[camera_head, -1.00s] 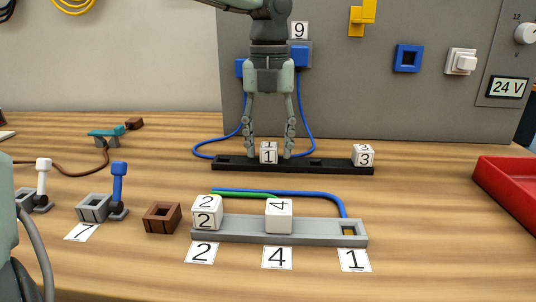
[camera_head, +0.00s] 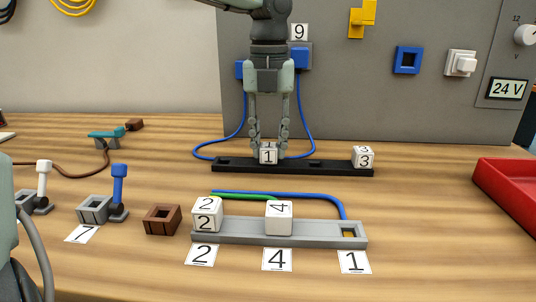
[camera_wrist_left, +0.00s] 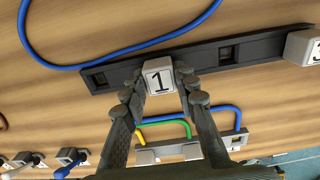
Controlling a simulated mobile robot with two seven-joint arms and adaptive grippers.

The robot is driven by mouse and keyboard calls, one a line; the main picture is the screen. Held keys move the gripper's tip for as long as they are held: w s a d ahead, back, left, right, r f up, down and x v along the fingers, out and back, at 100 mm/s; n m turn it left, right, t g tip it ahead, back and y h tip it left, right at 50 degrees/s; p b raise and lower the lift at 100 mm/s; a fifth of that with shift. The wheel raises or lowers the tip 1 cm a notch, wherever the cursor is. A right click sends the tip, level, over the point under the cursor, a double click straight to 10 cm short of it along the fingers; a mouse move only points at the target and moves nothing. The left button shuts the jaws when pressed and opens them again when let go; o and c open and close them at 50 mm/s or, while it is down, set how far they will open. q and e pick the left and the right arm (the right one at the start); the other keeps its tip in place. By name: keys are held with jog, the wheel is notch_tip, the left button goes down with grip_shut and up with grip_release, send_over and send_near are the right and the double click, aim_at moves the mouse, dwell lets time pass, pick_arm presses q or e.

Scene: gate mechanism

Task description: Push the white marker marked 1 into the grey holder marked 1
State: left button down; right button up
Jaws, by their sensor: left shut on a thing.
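The white marker 1 (camera_head: 268,155) is a small white cube in the black rail (camera_head: 320,167) at the back of the table. My left gripper (camera_head: 269,151) points down over it and is shut on it, a finger on either side. The left wrist view also shows the marker (camera_wrist_left: 159,79) between the two fingers (camera_wrist_left: 160,95). The grey holder (camera_head: 320,238) lies nearer the front. Its square socket at the right end (camera_head: 348,231) is empty, behind the label 1 (camera_head: 354,260). My right gripper is not in view.
White cubes 2 (camera_head: 207,213) and 4 (camera_head: 278,216) sit in the grey holder. Cube 3 (camera_head: 363,156) sits at the black rail's right end. Blue and green cables (camera_head: 300,193) lie behind the holder. A red tray (camera_head: 505,190) stands at the right.

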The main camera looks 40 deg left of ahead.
aim_at(269, 145)
pick_arm(q)
jog(key=shift+r, duration=0.2)
jog(key=shift+r+p, duration=1.7)
jog(key=shift+r, duration=0.8)
